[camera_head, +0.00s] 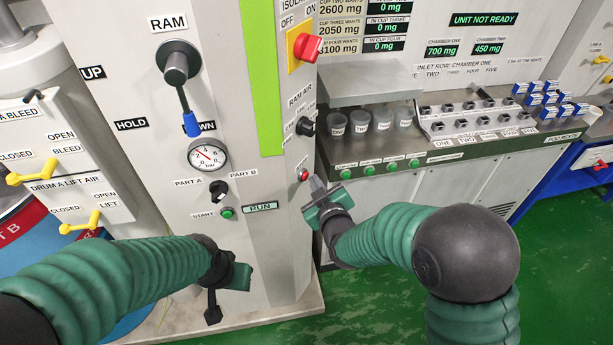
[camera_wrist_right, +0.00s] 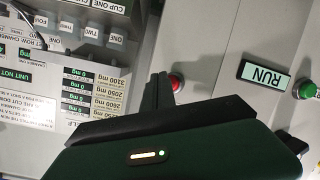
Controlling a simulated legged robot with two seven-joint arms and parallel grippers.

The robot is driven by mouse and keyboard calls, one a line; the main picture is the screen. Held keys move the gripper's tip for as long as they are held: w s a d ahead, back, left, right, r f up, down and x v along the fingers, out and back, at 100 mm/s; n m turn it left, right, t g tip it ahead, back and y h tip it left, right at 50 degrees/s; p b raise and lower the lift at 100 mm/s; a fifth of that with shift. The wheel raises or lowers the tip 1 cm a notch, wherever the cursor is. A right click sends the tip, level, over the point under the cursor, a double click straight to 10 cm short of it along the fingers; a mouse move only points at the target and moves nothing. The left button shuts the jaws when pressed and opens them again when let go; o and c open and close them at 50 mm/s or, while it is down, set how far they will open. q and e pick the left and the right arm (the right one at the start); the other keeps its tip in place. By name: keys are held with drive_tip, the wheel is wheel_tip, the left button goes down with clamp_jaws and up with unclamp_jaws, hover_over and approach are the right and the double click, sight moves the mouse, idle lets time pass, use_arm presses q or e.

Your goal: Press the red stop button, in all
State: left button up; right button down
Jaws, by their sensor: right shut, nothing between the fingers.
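The small red stop button (camera_head: 304,175) is on the narrow right face of the tall grey cabinet, low down and right of the RUN label. My right gripper (camera_head: 316,187) is shut and empty, with its tips just right of and slightly below the button. In the right wrist view the red button (camera_wrist_right: 176,83) shows just beside the shut fingers (camera_wrist_right: 157,92). I cannot tell whether they touch it. My left gripper (camera_head: 222,292) hangs low in front of the cabinet; its fingers are not clear.
A green START button (camera_head: 227,212) and the lit RUN label (camera_head: 260,207) are left of the stop button. A red rotary switch (camera_head: 307,46) on yellow is above. A bench with cups (camera_head: 360,121) and a weight rack (camera_head: 475,118) stands at right. Green floor (camera_head: 375,310) is open below.

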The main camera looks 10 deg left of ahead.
drive_tip(key=shift+w+a, duration=0.2)
drive_tip(key=shift+a, duration=0.15)
idle(0.4)
idle(0.3)
drive_tip(key=shift+s+d, duration=0.4)
drive_tip(key=shift+d, duration=0.3)
drive_tip(key=d, duration=0.1)
drive_tip(key=s+d, duration=0.1)
drive_tip(key=d, duration=0.1)
drive_tip(key=s+d+b, duration=0.1)
drive_tip(key=shift+s+d, duration=0.1)
drive_tip(key=shift+d, duration=0.2)
idle(0.5)
